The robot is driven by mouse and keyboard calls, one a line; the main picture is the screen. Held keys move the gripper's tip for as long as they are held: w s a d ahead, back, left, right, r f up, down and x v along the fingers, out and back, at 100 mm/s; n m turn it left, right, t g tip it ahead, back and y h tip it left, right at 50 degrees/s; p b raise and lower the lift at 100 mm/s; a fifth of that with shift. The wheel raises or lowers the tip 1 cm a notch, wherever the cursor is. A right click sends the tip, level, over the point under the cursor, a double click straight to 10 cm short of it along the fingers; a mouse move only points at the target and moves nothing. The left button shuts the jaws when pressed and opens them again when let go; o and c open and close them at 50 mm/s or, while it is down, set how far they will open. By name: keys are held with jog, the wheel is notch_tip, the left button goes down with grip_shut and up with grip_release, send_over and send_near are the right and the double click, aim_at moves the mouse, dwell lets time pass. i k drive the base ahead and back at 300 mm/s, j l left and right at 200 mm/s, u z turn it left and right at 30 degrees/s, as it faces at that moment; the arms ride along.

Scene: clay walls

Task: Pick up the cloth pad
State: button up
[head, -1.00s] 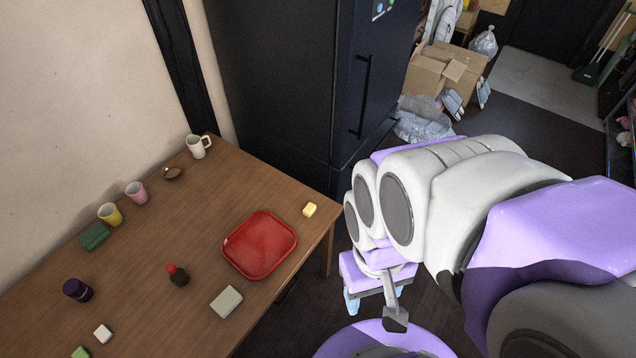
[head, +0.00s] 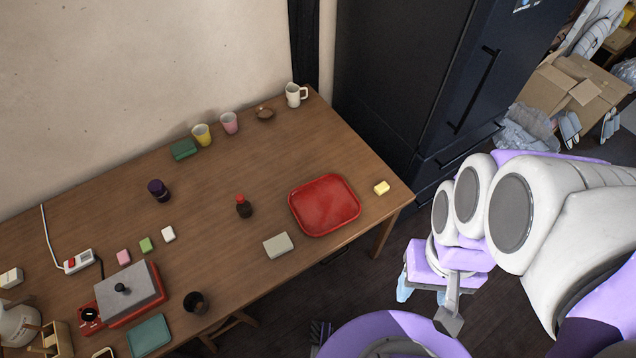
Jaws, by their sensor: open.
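A thicker dark green block (head: 184,149) lies by the wall, and a grey-beige block (head: 278,245) lies near the front edge; I cannot fully tell cloth from sponge at this size. My gripper (head: 422,294) hangs over the floor, off the table's right end, far from all of these. It is open and points down, with nothing seen in it.
A dark fridge (head: 420,90) stands behind my arm. The table's middle has free room.

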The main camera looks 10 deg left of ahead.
aim_at(277, 245)
jog(key=j+u, duration=0.45)
jog(key=i+j+u, duration=0.15)
jog(key=j+u, duration=0.25)
jog(key=k+j+z, duration=0.15)
jog(key=j+z, duration=0.2)
jog(key=k+j+z, duration=0.2)
jog(key=j+z, duration=0.15)
